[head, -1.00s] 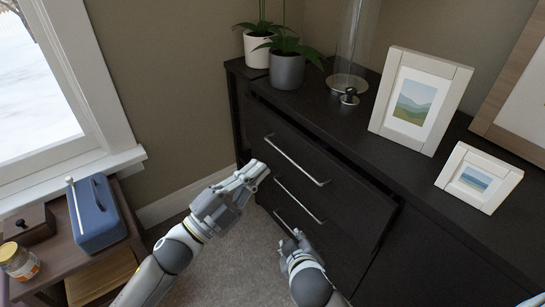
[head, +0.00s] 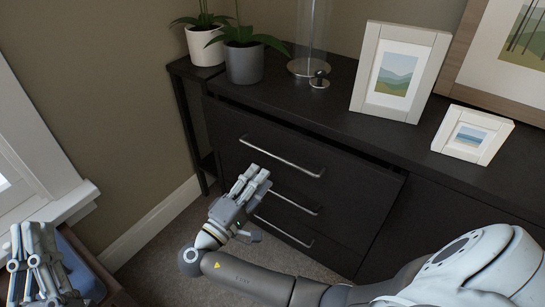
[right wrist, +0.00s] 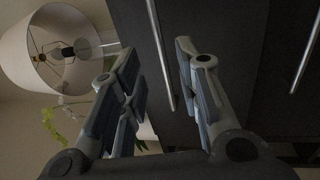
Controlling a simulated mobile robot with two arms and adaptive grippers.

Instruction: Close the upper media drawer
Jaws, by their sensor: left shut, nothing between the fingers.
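The upper media drawer (head: 345,178) is the top dark drawer of a black cabinet. It stands out a little, with a dark gap along its top edge. Its silver bar handle (head: 281,158) is bare in the head view. My right gripper (head: 258,178) is in front of the drawers, below and left of that handle; contact cannot be told. In the right wrist view its fingers (right wrist: 155,55) are apart with nothing held, and a bar handle (right wrist: 160,55) shows beyond the gap. My left gripper (head: 32,232) is shut and empty at the far left, away from the cabinet.
Two lower handles (head: 284,230) show on the drawers below. The cabinet top (head: 330,115) bears potted plants (head: 243,62), a glass cylinder and picture frames (head: 400,75). A window sill and a blue object (head: 90,270) are at the left. Carpet lies open before the cabinet.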

